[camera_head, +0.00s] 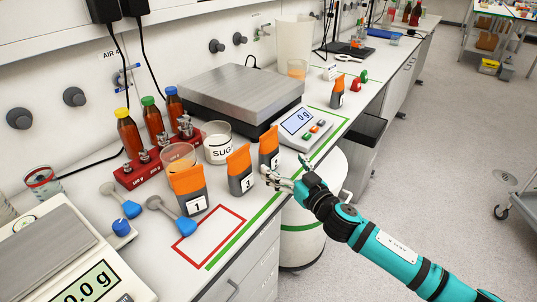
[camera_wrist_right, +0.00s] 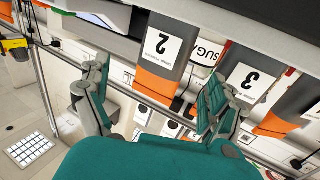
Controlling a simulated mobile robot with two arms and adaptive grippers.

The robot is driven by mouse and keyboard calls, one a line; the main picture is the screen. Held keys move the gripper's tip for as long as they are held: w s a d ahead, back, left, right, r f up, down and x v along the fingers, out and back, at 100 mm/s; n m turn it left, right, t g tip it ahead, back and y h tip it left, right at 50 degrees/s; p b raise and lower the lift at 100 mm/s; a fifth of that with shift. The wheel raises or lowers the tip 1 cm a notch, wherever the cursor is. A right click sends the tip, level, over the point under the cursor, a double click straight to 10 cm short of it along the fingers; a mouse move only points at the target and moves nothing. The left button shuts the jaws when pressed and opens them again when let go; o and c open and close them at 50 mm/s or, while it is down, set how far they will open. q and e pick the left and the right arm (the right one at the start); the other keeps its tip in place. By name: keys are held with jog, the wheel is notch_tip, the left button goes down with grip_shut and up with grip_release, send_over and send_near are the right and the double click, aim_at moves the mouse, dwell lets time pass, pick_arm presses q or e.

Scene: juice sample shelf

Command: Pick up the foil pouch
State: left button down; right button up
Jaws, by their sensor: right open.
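Several grey pouches with orange tops and number labels stand on the bench. Pouch 1 (camera_head: 190,192) is nearest, then pouch 3 (camera_head: 240,172) and pouch 2 (camera_head: 268,147); another (camera_head: 337,93) is farther back. My right gripper (camera_head: 284,177) is open and empty at the bench's front edge, just in front of pouches 2 and 3. In the right wrist view, its fingers (camera_wrist_right: 153,100) are spread wide. Pouch 2 (camera_wrist_right: 163,50) shows upside down beyond the gap, and the right finger partly overlaps pouch 3 (camera_wrist_right: 250,75). My left gripper is not in view.
A sugar beaker (camera_head: 218,143) and an orange-filled beaker (camera_head: 178,158) stand behind the pouches. A large scale (camera_head: 245,92) is at the back, its display (camera_head: 303,126) near pouch 2. Blue-headed scoops (camera_head: 186,225) lie by pouch 1.

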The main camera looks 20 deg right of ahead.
aim_at(272, 156)
jog(key=x, duration=0.3)
jog(key=p+x, duration=0.1)
jog(key=x, duration=0.1)
jog(key=shift+w+a+r, duration=0.1)
jog(key=shift+w+a, duration=0.3)
jog(key=shift+w, duration=0.35)
jog(key=shift+s, duration=0.1)
jog(key=shift+c, duration=1)
jog(key=c, duration=1.3)
